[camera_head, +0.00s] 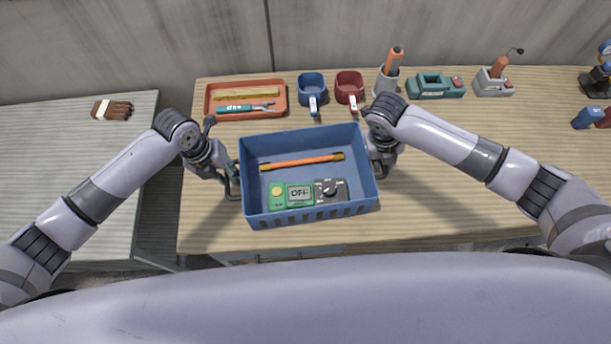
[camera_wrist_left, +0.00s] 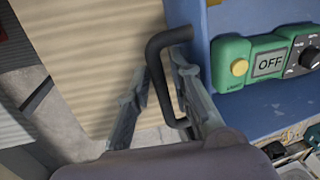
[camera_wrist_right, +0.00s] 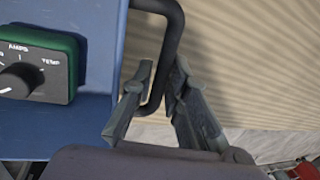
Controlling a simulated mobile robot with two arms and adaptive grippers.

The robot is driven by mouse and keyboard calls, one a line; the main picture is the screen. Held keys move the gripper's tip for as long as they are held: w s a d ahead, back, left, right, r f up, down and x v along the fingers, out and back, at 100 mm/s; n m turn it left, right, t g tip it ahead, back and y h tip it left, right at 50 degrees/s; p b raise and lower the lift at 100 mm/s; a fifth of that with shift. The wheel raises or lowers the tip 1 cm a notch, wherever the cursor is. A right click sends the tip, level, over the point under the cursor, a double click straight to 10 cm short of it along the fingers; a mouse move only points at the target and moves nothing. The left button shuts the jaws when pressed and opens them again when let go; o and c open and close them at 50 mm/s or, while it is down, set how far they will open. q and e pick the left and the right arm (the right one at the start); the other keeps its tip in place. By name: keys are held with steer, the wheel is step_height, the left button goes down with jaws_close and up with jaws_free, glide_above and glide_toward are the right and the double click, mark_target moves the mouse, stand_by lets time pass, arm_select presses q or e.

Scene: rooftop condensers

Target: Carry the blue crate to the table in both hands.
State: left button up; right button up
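The blue crate (camera_head: 310,215) is over the front part of the wooden table (camera_head: 450,205), slightly turned; it looks raised, but its underside is hidden. It contains an orange rod with yellowish ends (camera_head: 302,161) and a green meter (camera_head: 300,194) reading OFF. My left gripper (camera_head: 229,180) is at the crate's left side, its fingers closed around the dark handle (camera_wrist_left: 165,80). My right gripper (camera_head: 378,160) is at the right side, its fingers closed around the other dark handle (camera_wrist_right: 172,45).
Along the table's back stand an orange tray (camera_head: 210,112) with tools, a blue mug-like holder (camera_head: 312,88), a red one (camera_head: 349,88), a grey cup (camera_head: 386,82) and a teal device (camera_head: 434,86). A pale surface (camera_head: 60,180) with a brown bundle (camera_head: 112,109) lies left, across a gap. The table's right middle is clear.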

arm_select(q)
steer(key=shift+f, duration=0.15)
jaws_close()
stand_by(0.9)
